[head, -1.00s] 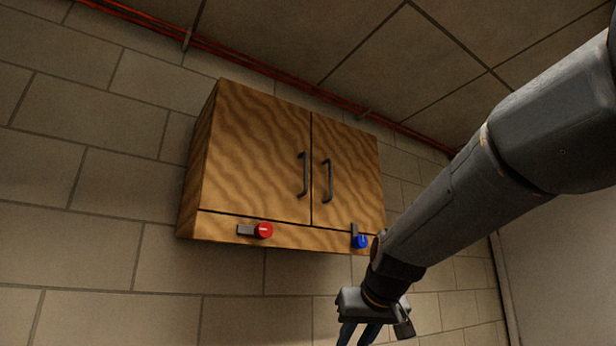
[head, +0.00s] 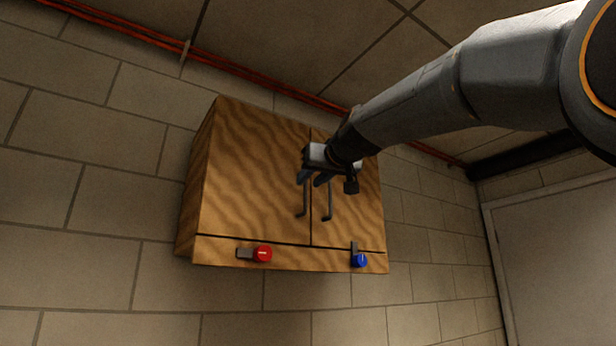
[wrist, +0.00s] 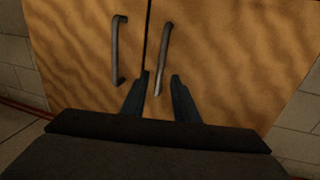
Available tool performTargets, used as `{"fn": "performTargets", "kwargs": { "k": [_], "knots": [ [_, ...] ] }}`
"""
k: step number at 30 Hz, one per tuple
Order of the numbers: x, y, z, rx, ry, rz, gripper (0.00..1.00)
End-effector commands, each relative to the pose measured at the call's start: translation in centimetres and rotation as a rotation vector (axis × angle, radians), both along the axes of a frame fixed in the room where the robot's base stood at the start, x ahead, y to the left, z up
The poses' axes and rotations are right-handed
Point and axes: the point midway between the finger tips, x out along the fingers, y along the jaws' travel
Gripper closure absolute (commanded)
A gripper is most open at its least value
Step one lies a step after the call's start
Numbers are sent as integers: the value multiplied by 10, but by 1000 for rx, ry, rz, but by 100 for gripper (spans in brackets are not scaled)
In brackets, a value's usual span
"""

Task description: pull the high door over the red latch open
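The wooden wall cabinet has two shut upper doors. The left door (head: 255,170) is above the red latch (head: 263,254), whose grey bar lies sideways. Its dark handle (head: 304,207) is partly hidden by my gripper (head: 311,180), which is at the handle's upper part. The wrist view appears upside down: the left door's handle (wrist: 163,55) runs down between the two fingertips of my gripper (wrist: 157,85), apart from each other. I cannot tell whether either finger touches it. The right door's handle (wrist: 117,50) is outside the fingers.
The right door (head: 355,205) has its own handle (head: 328,200) close beside the left one. The blue latch (head: 360,259) is below it, its grey bar pointing up. Red pipes (head: 240,75) run along the wall above the cabinet. Space before the left door looks clear.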

Motion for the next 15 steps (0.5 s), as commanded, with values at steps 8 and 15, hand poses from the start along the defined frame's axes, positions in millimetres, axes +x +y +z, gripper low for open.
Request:
{"fn": "performTargets", "kwargs": {
  "k": [8,15],
  "knots": [
    [21,9,0,0,1,0,73],
    [22,9,0,0,0,0,73]
  ]
}}
